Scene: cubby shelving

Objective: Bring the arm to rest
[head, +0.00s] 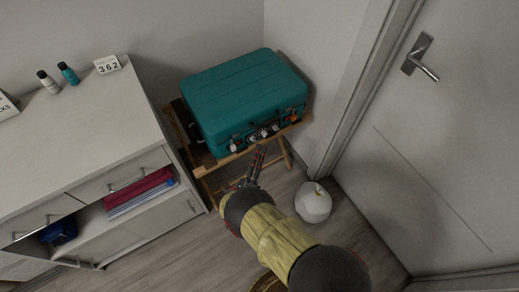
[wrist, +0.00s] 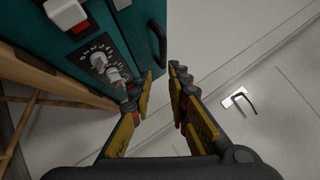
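My arm reaches from the bottom right of the head view toward the teal case. My gripper (head: 260,152) is in front of the case's latch side, near its lower edge. In the wrist view my gripper (wrist: 163,75) has its two yellow-and-black fingers apart with a narrow gap, and nothing shows between them. The teal case (head: 245,90) is closed and lies flat on a wooden folding stand (head: 232,157). In the wrist view the case's dial and latches (wrist: 100,60) are just left of the fingers. Whether the fingers touch the case is unclear.
A white dresser (head: 80,135) stands at left, with bottles (head: 67,73) and a number block (head: 107,65) on top and folded cloths (head: 140,193) in an open cubby. A white round object (head: 313,205) is on the floor right of my arm. A door (head: 440,150) is at right.

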